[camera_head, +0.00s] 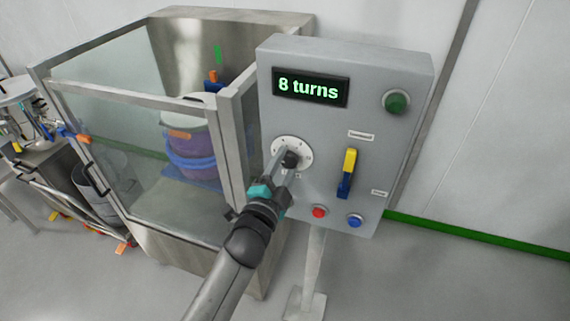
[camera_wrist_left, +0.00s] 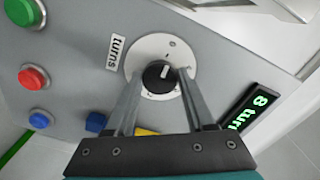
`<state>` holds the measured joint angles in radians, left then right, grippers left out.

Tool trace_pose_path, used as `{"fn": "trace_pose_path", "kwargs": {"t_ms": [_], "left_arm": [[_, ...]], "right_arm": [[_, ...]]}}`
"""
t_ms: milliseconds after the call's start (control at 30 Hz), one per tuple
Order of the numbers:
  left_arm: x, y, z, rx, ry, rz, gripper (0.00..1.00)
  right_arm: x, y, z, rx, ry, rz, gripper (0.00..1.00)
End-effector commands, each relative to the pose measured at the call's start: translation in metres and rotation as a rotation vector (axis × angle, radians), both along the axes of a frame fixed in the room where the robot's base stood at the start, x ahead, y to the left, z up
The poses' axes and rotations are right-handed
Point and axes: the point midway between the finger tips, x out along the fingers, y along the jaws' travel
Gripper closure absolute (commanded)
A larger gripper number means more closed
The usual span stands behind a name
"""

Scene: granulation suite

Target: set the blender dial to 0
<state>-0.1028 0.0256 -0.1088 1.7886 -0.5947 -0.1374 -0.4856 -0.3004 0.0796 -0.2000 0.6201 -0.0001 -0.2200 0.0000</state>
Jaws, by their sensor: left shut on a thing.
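The blender dial (camera_head: 291,159) is a black knob on a round white plate on the grey control panel (camera_head: 384,79). The panel's display (camera_head: 311,87) reads "8 turns" in green. My left gripper (camera_head: 284,158) reaches the dial from below and is shut on its knob. In the left wrist view the black knob (camera_wrist_left: 159,77) sits between the two fingertips, with a white pointer mark on it. Part of the dial plate is hidden behind the fingers. My right gripper is not in view.
The panel also bears a green button (camera_head: 396,101), a yellow and blue lever switch (camera_head: 347,173), a red button (camera_head: 320,211) and a blue button (camera_head: 355,220). A glass-walled enclosure (camera_head: 115,140) with a purple drum (camera_head: 190,150) stands at the left.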

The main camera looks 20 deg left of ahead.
Motion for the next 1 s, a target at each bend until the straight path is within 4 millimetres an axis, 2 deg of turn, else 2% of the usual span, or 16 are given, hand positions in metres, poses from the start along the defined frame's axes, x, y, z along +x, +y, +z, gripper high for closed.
{"fn": "trace_pose_path", "kwargs": {"t_ms": [333, 367, 600, 867, 1000], "left_arm": [[-0.0001, -0.0008, -0.0004, -0.010, 0.001, -0.001, 1.00], [-0.0001, -0.0008, -0.0004, -0.010, 0.001, -0.001, 0.45], [-0.0001, -0.0005, -0.0003, -0.007, 0.001, 0.000, 0.18], [-0.0003, -0.0002, -0.0001, -0.006, 0.000, 0.000, 0.16], [-0.0064, 0.0001, -0.0007, -0.005, 0.001, 0.000, 0.16]], "right_arm": [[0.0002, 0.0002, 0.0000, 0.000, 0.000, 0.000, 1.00], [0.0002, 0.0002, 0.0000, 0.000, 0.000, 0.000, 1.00], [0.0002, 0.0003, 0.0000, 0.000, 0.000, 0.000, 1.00], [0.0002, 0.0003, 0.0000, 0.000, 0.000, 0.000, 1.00], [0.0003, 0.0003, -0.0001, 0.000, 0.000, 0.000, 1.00]]}}
